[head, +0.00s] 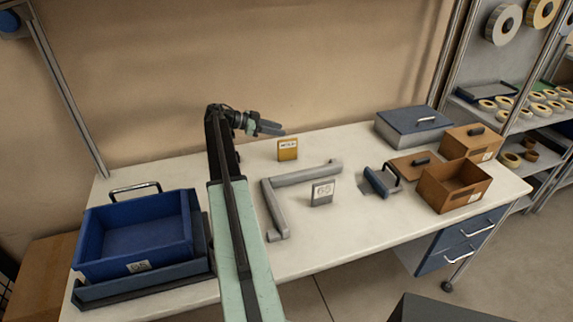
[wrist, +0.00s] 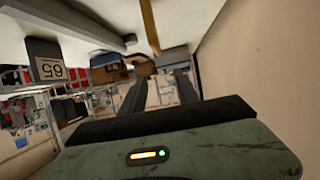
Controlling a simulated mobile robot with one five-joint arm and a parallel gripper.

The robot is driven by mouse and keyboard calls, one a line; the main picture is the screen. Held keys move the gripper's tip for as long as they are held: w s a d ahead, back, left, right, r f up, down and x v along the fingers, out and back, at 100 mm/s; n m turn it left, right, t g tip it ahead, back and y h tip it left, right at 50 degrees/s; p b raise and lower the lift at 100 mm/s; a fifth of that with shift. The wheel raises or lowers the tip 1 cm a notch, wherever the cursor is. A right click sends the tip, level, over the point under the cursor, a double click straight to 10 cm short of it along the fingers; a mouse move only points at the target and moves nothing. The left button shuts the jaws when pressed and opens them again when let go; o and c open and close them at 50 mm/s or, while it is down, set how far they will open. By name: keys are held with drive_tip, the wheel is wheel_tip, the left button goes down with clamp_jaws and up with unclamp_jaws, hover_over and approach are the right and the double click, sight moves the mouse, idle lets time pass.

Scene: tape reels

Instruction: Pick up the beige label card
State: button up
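A mustard-to-beige card (head: 288,150) with a white label stands upright towards the back of the white workbench. In the wrist view a narrow yellowish strip (wrist: 150,27) at the top looks like this card seen nearly edge-on. My gripper (head: 272,128) is above and just left of the card, apart from it, pointing right. In the wrist view the two dark fingers of my gripper (wrist: 158,88) are spread with a gap and nothing between them. A grey card (head: 322,193) marked 65 stands nearer the front; it also shows in the wrist view (wrist: 47,62).
A grey L-shaped bar (head: 303,174) lies between the cards. A blue bin (head: 137,240) stands at the left. A blue-handled tool (head: 377,182), brown boxes (head: 454,187) and a blue-grey lidded case (head: 413,127) occupy the right. The back wall is close behind my gripper.

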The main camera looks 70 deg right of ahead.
sight(284, 140)
wheel_tip(284, 140, down, 4)
drive_tip(key=shift+f+b, duration=0.2)
drive_tip(key=shift+b, duration=0.95)
drive_tip(key=shift+b+x, duration=0.4)
drive_tip(key=shift+x, duration=0.95)
drive_tip(key=b+x, duration=0.2)
drive_tip(key=x, duration=0.3)
drive_tip(key=shift+d, duration=0.1)
clamp_jaws()
